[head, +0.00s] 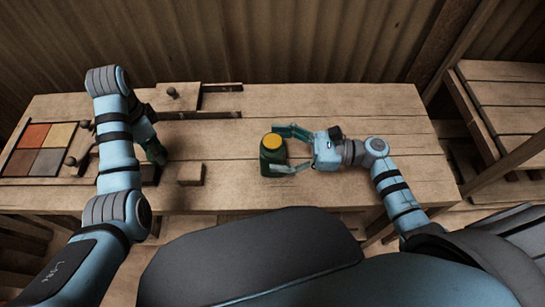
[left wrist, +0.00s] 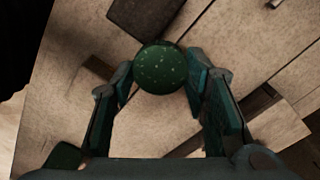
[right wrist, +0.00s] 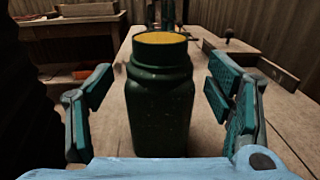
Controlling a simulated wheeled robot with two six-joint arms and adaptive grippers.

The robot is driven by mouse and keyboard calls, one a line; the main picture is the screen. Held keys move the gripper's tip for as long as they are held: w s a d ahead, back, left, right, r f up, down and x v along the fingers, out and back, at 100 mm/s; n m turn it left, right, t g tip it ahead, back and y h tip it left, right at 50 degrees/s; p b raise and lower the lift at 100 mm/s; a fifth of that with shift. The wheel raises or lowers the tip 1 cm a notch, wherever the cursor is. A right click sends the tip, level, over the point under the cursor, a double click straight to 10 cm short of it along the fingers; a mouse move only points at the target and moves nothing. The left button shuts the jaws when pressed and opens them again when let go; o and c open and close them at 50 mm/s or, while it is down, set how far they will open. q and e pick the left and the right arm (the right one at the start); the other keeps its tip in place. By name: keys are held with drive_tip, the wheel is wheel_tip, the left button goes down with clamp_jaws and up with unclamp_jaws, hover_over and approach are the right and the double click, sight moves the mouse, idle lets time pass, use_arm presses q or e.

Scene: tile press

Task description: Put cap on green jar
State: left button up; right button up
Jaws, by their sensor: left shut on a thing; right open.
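The green jar (head: 268,164) stands upright near the front middle of the table, its top yellow. In the right wrist view the dark green jar (right wrist: 160,105) shows a neck filled with yellow and no cap on it. My right gripper (head: 284,150) is open, with its fingers on either side of the jar; in the right wrist view gaps show between jar and pads. My left gripper (head: 155,150) is shut on the cap (left wrist: 160,68), a round speckled green disc in the left wrist view. It is left of the jar, and the cap is hidden in the head view.
A tray of coloured tiles (head: 41,148) lies at the far left. A small wooden block (head: 190,173) is between my left gripper and the jar. Dark rails (head: 205,115) and a knob (head: 173,92) are behind. The table's right part is clear; wooden shelves (head: 505,95) stand beyond it.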

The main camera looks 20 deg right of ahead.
drive_tip(key=shift+x, duration=0.95)
drive_tip(key=shift+d, duration=0.1)
drive_tip(key=shift+c, duration=0.6)
drive_tip(key=c, duration=1.5)
drive_tip(key=shift+r, duration=0.1)
